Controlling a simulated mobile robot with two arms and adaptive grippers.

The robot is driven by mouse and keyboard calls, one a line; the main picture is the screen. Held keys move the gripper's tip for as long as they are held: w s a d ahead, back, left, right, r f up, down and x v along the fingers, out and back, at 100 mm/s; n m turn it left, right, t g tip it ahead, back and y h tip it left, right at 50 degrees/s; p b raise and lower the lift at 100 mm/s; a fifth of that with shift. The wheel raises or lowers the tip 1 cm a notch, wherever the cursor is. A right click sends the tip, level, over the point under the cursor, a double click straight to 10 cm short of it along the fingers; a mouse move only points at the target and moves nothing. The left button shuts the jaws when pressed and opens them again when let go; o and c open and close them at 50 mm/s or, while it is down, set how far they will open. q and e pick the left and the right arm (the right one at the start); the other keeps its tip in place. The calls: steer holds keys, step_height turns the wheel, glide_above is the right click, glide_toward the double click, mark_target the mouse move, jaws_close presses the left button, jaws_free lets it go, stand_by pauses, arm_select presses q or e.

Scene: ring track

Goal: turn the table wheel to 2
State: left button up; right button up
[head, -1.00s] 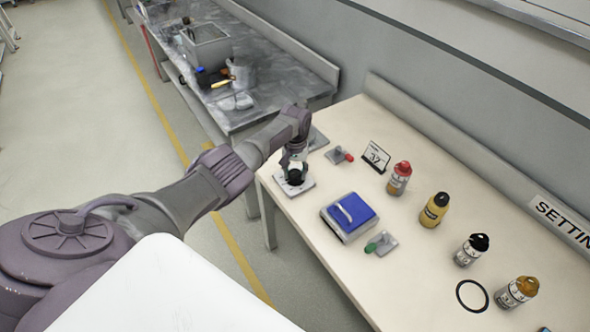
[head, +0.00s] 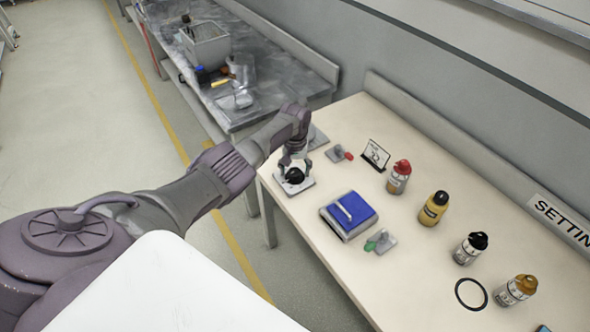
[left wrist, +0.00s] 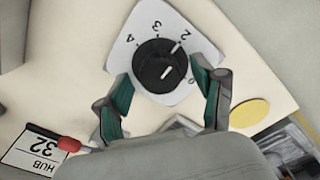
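The table wheel is a black round knob (left wrist: 153,62) on a white dial plate (left wrist: 188,88) with numbers around it. In the left wrist view a white mark at the knob's upper right edge points toward the 2; a second short white stroke lies nearer its middle. In the head view the knob (head: 294,176) and plate (head: 306,184) are at the table's near left corner. My left gripper (head: 293,162) is just above it. In the left wrist view its fingers (left wrist: 163,77) are spread on either side of the knob, with visible gaps. My right gripper is not in view.
On the cream table (head: 300,222) stand a red-handled lever (head: 341,154), a number card (head: 376,154), a blue-topped box (head: 349,214), a green-handled lever (head: 381,242) and several bottles (head: 398,178). A grey workbench (head: 285,85) is behind on the left.

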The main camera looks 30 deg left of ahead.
mark_target(295, 171)
arm_select(q)
step_height(295, 171, up, 12)
stand_by(0.7)
stand_by(0.4)
